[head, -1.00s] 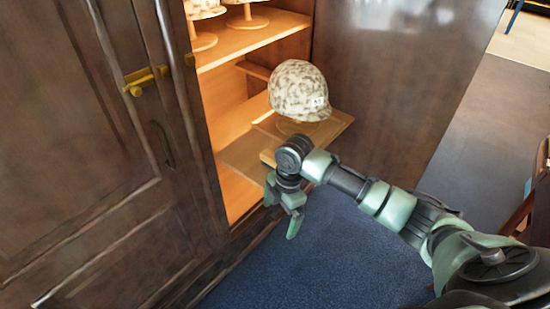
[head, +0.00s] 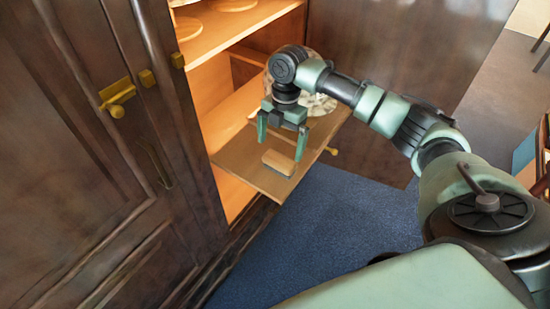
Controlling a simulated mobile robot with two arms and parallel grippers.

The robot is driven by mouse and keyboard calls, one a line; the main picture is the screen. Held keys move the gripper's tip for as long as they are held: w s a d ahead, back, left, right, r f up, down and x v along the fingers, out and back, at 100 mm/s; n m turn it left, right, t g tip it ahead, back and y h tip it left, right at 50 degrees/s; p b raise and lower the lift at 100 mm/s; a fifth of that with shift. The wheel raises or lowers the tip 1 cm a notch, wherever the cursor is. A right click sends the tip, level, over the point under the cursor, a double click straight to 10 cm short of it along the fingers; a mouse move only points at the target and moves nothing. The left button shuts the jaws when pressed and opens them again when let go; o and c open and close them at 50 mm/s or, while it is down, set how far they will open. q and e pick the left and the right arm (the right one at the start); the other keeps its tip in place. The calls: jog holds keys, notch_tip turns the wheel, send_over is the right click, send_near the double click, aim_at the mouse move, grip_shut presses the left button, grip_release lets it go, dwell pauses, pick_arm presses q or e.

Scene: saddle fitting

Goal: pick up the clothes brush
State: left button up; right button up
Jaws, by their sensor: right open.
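The clothes brush (head: 279,162) is a small block with a light wooden top and darker side. It lies on the pulled-out wooden shelf (head: 243,166) of the cabinet, near its front part. My right gripper (head: 281,145) is open with its fingers pointing down, just above and behind the brush in the head view. Whether the fingertips are level with the brush is hard to tell. My left gripper is not in view.
A patterned cap (head: 318,104) stands on the shelf behind my right wrist, partly hidden. The cabinet's left door (head: 75,170) with brass latch stands close on the left. Another shelf (head: 240,30) is above. Blue carpet (head: 320,225) lies clear below.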

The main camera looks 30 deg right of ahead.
aim_at(280, 159)
jog(key=shift+s+a+f+p, duration=0.1)
jog(key=shift+s+f+p, duration=0.3)
jog(key=shift+f, duration=0.4)
notch_tip(280, 159, down, 4)
jog(key=shift+a+r+p, duration=0.1)
jog(key=shift+a+p, duration=0.05)
jog(key=shift+p, duration=0.2)
jog(key=shift+f, duration=0.3)
jog(key=c, duration=1.2)
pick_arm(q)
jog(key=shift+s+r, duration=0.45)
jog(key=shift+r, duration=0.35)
